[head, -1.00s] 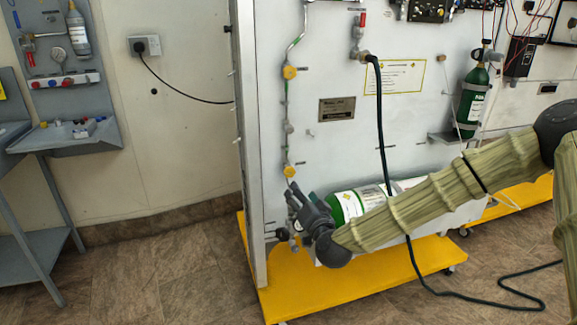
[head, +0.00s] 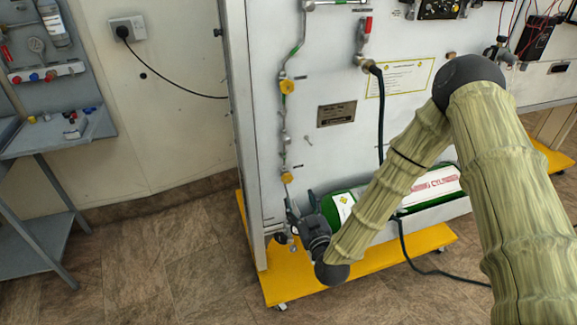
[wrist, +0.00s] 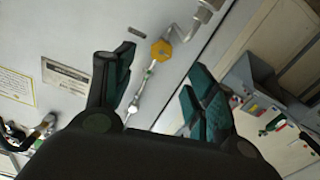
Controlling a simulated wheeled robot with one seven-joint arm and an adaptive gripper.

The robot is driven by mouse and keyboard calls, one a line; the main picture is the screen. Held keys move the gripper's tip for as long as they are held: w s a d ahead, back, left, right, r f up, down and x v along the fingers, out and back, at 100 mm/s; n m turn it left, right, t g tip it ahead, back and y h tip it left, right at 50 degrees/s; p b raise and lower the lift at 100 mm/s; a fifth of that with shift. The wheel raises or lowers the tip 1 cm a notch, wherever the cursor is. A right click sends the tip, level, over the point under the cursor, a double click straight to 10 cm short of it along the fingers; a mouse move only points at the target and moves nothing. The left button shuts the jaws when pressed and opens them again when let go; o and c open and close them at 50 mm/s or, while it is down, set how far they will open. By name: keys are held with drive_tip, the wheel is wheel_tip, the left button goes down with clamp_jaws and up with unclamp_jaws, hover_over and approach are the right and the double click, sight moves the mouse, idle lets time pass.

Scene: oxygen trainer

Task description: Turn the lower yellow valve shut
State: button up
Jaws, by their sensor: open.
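The lower yellow valve (head: 287,177) sits on the thin vertical pipe near the left edge of the white panel. My gripper (head: 301,204) is open and empty, just below and a little right of this valve in the head view, fingers pointing up. In the wrist view the lower yellow valve (wrist: 161,53) shows between and beyond the open fingers (wrist: 160,72), apart from them. That view is turned roughly upside down. The upper yellow valve (head: 287,86) is higher on the same pipe. I cannot tell how the lower valve's handle is turned.
A green cylinder (head: 403,203) lies at the panel's foot, right of my gripper, above a yellow base (head: 385,262). A black hose (head: 380,125) hangs on the panel. A grey bench (head: 52,140) stands at the left, with clear floor (head: 165,240) between.

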sight(288, 180)
drive_tip(key=x, duration=1.1)
drive_tip(key=shift+s+a, duration=0.1)
drive_tip(key=shift+a, duration=0.05)
drive_tip(key=c, duration=1)
